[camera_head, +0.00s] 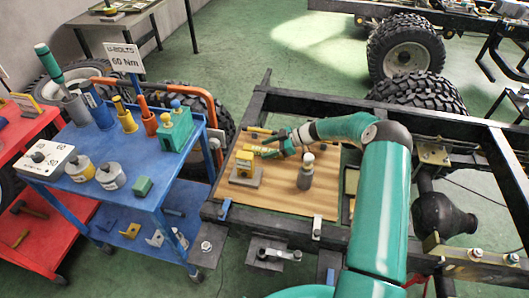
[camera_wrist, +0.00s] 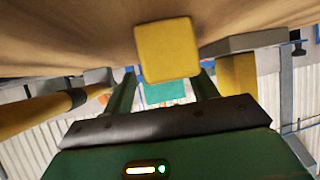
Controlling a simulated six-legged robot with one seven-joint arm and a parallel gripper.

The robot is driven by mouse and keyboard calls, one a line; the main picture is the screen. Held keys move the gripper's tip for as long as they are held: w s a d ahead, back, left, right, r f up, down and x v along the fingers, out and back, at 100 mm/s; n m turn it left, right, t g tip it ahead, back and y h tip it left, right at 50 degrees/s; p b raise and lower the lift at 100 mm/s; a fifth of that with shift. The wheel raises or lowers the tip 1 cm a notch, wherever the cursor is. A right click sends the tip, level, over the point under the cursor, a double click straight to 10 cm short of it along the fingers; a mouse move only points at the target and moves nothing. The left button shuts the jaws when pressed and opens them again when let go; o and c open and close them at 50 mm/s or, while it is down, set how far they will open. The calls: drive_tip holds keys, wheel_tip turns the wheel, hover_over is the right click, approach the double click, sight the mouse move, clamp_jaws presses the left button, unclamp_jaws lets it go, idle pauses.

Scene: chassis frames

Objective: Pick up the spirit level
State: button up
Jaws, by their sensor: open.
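A yellow block-shaped end (camera_wrist: 167,50), probably the spirit level seen end-on, shows just past my fingers in the wrist view. In the head view a yellow piece (camera_head: 265,152) lies on the wooden board beside my gripper, partly hidden by it; I take it to be the same thing. My gripper (camera_head: 270,147) is low over the board, its fingers pointing left. In the wrist view my gripper (camera_wrist: 166,84) is open, with one finger on each side of the yellow end. I cannot tell whether they touch it.
The wooden board (camera_head: 285,205) also holds a yellow block on a grey base (camera_head: 245,165) and a grey bottle (camera_head: 306,172), both close to my gripper. A dark chassis rail (camera_head: 300,105) runs behind. A blue cart (camera_head: 110,200) with tools stands left.

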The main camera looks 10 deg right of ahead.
drive_tip(key=shift+c, duration=0.5)
drive_tip(key=shift+a, duration=0.1)
drive_tip(key=c, duration=1.1)
clamp_jaws()
